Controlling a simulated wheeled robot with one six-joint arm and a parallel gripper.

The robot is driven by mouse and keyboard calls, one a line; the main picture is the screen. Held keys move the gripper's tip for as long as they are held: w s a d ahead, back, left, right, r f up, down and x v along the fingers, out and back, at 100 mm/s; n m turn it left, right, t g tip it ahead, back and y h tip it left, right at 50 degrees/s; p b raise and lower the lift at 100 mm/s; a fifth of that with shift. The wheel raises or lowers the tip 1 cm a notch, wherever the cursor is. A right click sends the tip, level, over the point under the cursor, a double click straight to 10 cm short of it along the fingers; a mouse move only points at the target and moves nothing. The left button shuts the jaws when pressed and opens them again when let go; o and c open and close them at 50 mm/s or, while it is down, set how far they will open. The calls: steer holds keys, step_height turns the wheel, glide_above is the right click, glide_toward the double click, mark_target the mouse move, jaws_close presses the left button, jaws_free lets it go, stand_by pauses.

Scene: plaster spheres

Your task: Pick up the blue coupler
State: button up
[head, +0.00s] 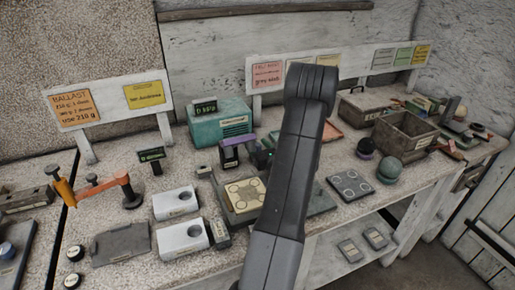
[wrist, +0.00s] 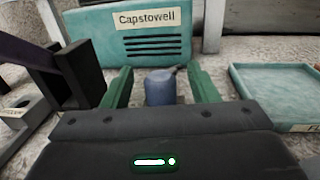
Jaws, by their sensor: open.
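The blue coupler (wrist: 160,88) shows in the wrist view as a short, upright blue cylinder just beyond the gripper's dark body. My gripper (wrist: 161,76) is open, with one green finger to the left of the coupler and one to the right. Gaps show between the coupler and both fingers. The coupler's lower part is hidden behind the gripper body. In the head view my arm crosses the middle of the bench, and I cannot make out the coupler there.
A teal box (wrist: 120,38) labelled Capstowell stands behind the coupler; it also shows in the head view (head: 217,128). Dark upright blocks (wrist: 78,72) stand close on the left. A shallow teal tray (wrist: 275,88) lies on the right. White blocks (head: 182,238) and a yellow plate (head: 243,194) occupy the bench.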

steer(key=shift+x, duration=1.2)
steer(key=c, duration=1.1)
steer(key=shift+r, duration=0.1)
